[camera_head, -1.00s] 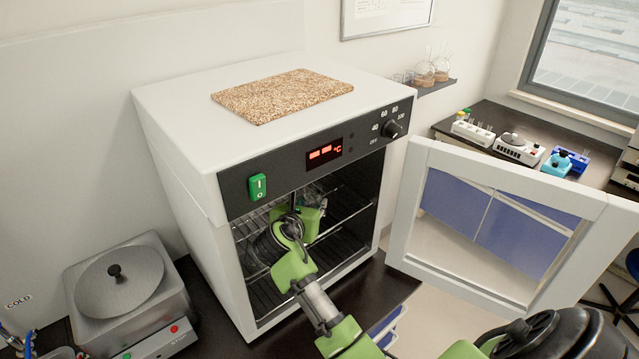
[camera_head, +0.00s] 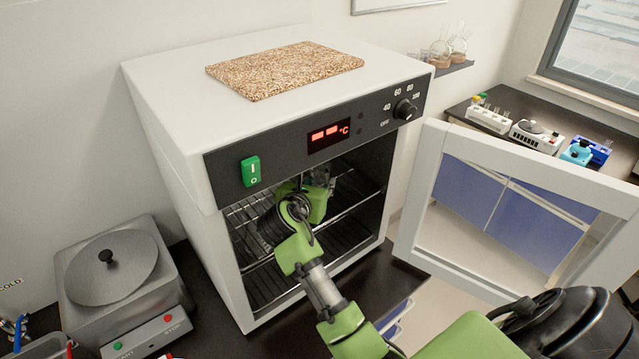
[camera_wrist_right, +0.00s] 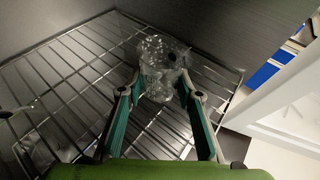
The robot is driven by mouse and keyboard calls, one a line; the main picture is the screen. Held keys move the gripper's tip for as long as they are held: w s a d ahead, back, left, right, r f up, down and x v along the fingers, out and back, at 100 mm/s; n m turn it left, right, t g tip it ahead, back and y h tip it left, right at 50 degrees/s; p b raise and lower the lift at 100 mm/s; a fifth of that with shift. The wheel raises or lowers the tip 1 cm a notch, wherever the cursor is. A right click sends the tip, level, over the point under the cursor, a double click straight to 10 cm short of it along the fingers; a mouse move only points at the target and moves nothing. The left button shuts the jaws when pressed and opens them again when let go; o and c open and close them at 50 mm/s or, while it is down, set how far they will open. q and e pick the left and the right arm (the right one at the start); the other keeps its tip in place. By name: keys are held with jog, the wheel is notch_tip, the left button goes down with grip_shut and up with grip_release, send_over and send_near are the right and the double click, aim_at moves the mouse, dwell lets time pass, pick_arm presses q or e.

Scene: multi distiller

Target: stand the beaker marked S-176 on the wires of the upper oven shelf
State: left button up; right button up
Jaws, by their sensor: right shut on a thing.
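The oven (camera_head: 165,130) stands open in the head view, with my right arm reaching inside. The upper wire shelf (camera_wrist_right: 60,85) fills much of the right wrist view. My right gripper (camera_wrist_right: 165,92) is shut on a clear glass beaker (camera_wrist_right: 158,68) above the wires, near the door side of the shelf. I cannot tell whether the beaker's base touches the wires. No S-176 marking is readable. In the head view the right gripper (camera_head: 318,180) is inside the oven, and its fingers and the beaker are largely hidden by the wrist. My left gripper is not in view.
The oven door (camera_head: 420,190) is swung open to the right, close to my arm. A cork-like mat (camera_head: 285,68) lies on the oven top. A steel bath with a lid (camera_head: 110,265) stands at the left. A lower wire shelf (camera_head: 268,285) is below.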

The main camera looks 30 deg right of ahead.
aim_at(317, 185)
jog(key=shift+w+d+f, duration=0.15)
jog(key=o, duration=1.1)
jog(key=shift+w+d+f, duration=0.1)
jog(key=shift+d+f, duration=0.05)
jog(key=shift+f, duration=0.05)
jog(key=shift+o, duration=0.4)
jog(key=shift+r, duration=0.3)
jog(key=b+v, duration=0.2)
jog(key=v, duration=0.5)
jog(key=shift+a, duration=0.25)
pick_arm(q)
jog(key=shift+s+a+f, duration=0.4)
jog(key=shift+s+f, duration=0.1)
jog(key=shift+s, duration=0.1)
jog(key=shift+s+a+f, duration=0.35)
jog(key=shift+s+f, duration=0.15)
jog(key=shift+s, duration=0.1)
pick_arm(e)
jog(key=shift+d, duration=0.1)
